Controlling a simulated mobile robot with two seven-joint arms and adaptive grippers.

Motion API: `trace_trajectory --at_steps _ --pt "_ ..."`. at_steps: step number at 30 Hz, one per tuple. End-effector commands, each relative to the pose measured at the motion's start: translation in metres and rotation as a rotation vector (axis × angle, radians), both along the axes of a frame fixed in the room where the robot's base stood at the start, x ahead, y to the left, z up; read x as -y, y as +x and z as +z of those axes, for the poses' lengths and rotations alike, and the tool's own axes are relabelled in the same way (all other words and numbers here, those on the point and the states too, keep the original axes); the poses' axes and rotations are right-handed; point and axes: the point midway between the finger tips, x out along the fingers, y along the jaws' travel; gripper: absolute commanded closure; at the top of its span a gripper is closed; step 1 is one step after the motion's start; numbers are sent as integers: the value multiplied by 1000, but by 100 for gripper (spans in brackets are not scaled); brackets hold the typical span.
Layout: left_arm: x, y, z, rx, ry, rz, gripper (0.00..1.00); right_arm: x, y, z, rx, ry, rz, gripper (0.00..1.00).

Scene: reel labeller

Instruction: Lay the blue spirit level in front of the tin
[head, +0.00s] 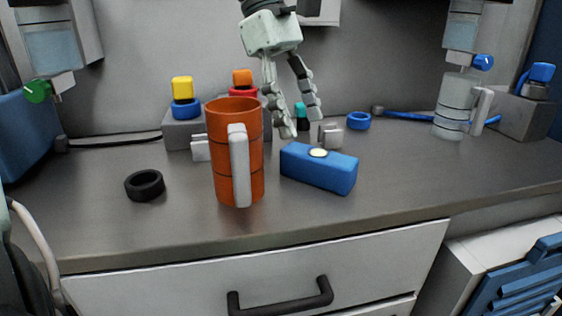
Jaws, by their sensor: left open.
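The blue spirit level (325,172) is a blue block with a pale round disc on top. It lies on the grey worktop, right of an orange ribbed container (220,158) with a grey handle, apart from it. A grey ribbed cylinder with a handle (450,112) stands at the back right. I cannot tell which of these two is the tin. My left gripper (301,127) comes down from the top, open and empty. Its fingertips show just above and behind the level's left end, with no visible contact. My right gripper is not in view.
Grey blocks with a yellow knob (182,87) and an orange knob (242,77) stand behind the orange container. A black ring (145,186) lies at left, a blue ring (358,121) at the back. The worktop's front right is clear. A drawer handle (282,299) juts out below.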

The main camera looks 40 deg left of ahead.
Motion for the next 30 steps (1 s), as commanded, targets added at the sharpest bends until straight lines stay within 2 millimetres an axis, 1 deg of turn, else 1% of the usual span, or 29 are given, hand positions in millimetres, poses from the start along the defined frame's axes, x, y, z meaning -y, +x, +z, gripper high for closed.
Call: trace_trajectory --at_steps 8,16,19,26,30 --pt "13 1 -29 -4 0 -3 36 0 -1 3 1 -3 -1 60" --pt "30 6 -62 -4 1 -2 36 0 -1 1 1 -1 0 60" --pt "32 6 -68 -3 1 -1 36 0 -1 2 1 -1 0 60" --pt "33 6 -69 -1 1 0 36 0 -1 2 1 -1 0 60" --pt "32 6 -68 -1 1 0 54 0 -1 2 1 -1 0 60"
